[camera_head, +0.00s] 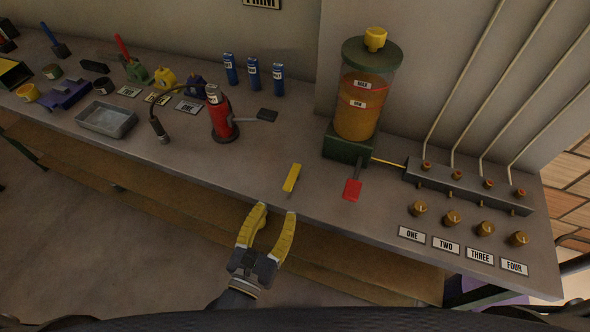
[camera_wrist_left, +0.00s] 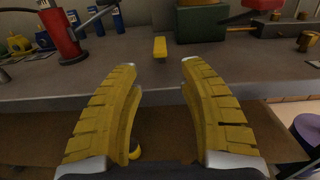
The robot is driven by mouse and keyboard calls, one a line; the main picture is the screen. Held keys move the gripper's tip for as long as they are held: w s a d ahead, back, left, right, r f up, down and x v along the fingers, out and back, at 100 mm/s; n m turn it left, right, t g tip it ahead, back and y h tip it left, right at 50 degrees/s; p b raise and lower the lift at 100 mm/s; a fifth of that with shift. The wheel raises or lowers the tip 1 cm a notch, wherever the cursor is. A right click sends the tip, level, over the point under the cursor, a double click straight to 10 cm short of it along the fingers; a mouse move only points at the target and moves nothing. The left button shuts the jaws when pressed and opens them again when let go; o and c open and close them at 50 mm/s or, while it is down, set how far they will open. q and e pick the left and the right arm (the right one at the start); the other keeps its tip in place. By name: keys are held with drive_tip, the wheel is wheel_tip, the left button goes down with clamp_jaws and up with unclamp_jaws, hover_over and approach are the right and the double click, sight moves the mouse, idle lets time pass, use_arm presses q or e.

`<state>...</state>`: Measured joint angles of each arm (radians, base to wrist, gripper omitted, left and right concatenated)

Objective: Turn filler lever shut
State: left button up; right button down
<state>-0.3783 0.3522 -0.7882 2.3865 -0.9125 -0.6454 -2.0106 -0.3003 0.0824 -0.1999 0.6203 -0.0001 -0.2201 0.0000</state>
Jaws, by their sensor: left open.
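The filler is a clear tank of amber liquid (camera_head: 357,110) with a green lid and green base (camera_head: 345,145) at the back of the bench. A red-ended lever (camera_head: 352,189) comes forward from its base; its red end also shows at the top right of the left wrist view (camera_wrist_left: 262,4). A separate yellow handle (camera_head: 291,178) is left of it, near the bench's front edge, and shows ahead between my fingers in the wrist view (camera_wrist_left: 160,48). My left gripper (camera_head: 277,211) is open and empty, just off the front edge, touching neither. My right gripper is not in view.
A red oil can (camera_head: 221,118) stands left of the filler, with blue cylinders behind it. A manifold (camera_head: 470,187) with pipes, brass knobs and plates ONE to FOUR is at the right. A grey tray (camera_head: 106,121) is at the left. The bench between can and filler is mostly clear.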

sight(298, 165)
use_arm(q)
drive_tip(key=x, duration=1.3)
drive_tip(key=shift+c, duration=0.5)
clamp_jaws()
drive_tip(key=shift+d+f, duration=0.1)
